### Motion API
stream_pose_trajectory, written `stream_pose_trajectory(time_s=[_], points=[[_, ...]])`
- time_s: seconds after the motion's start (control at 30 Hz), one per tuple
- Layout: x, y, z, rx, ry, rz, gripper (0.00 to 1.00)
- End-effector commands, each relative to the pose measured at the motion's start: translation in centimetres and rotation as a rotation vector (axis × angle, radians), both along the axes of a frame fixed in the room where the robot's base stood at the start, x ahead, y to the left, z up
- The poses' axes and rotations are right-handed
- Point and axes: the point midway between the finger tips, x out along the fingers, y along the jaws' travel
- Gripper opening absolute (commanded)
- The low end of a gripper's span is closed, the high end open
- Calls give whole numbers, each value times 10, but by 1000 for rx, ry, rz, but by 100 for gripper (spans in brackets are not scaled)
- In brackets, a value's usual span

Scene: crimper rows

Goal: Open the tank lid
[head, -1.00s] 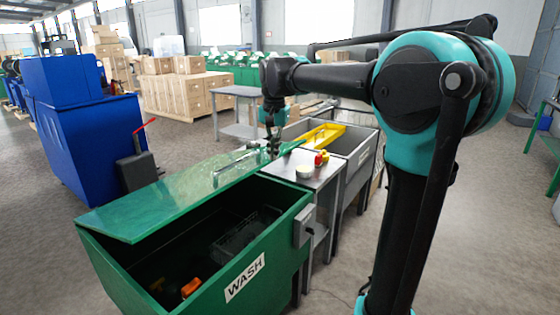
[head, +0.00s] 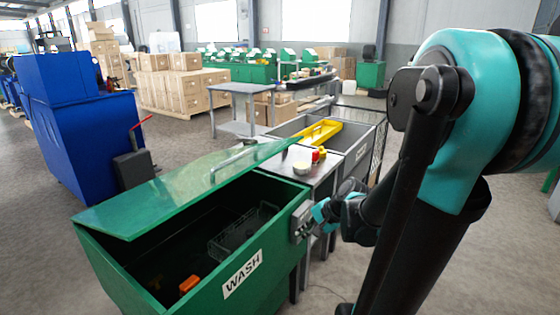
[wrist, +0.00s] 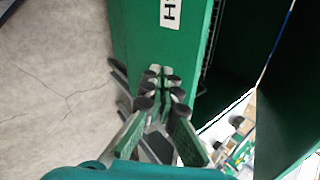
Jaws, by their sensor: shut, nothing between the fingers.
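The green tank (head: 165,285), marked WASH (head: 243,273), stands in the foreground of the head view. Its green lid (head: 170,195) is raised and tilted over the back of the tank, with a metal handle (head: 235,160) on top. The front of the tank's opening is uncovered. My gripper (head: 306,229) is low at the tank's right end, beside a small grey box (head: 300,218) on the wall, away from the lid handle. The wrist view shows my gripper (wrist: 155,75) shut and empty, close to the green tank wall (wrist: 135,35). Whether it touches the wall cannot be told.
A wire basket (head: 240,235) and an orange item (head: 189,284) are inside the tank. A metal side table (head: 322,172) with small items and a grey basin (head: 355,135) with a yellow tray (head: 320,132) adjoin it. A blue machine (head: 85,140) stands left.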

Motion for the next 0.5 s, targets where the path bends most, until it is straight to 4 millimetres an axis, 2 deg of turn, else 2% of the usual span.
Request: stream_pose_trajectory(time_s=[0.03,0.17,0.3,0.4,0.5], points=[[17,2,8,107,27,-84,0],[61,9,34,435,134,-307,0],[109,2,68,799,281,-504,0],[135,-10,89,1018,384,-594,0],[153,-21,104,1177,468,-645,0]])
